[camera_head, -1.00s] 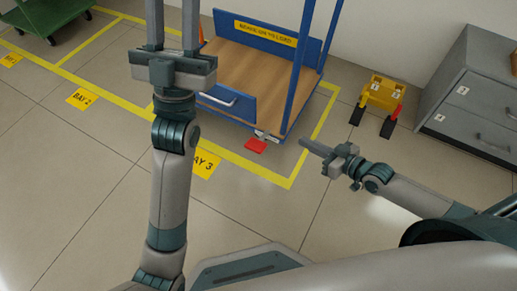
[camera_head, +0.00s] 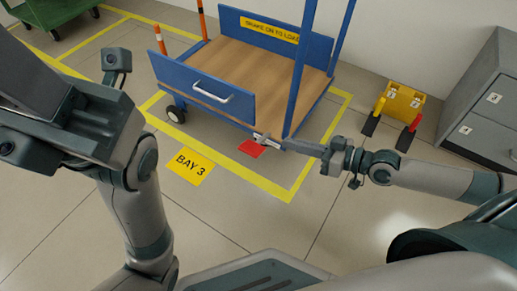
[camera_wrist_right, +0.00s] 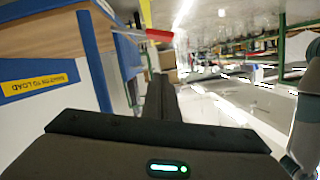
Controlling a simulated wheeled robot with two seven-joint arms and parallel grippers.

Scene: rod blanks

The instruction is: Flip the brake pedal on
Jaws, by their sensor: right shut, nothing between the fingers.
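The brake pedal is a red plate (camera_head: 252,148) on a metal bracket at the near lower corner of the blue cart (camera_head: 226,108). In the right wrist view the red pedal (camera_wrist_right: 158,35) shows just past my fingertips. My right gripper (camera_head: 287,144) is shut and empty, its tips beside the bracket and just right of the red plate. I cannot tell whether they touch it. My left gripper (camera_head: 70,115) is raised close to the head camera at the left, its fingers partly cut off, so its opening is unclear.
A blue upright post (camera_head: 299,70) rises close to my right fingertips. A yellow box with red and black parts (camera_head: 403,102) stands by the wall, near a grey cabinet (camera_head: 481,110). Open floor with a yellow BAY 3 marking (camera_head: 188,166) lies in front of the cart.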

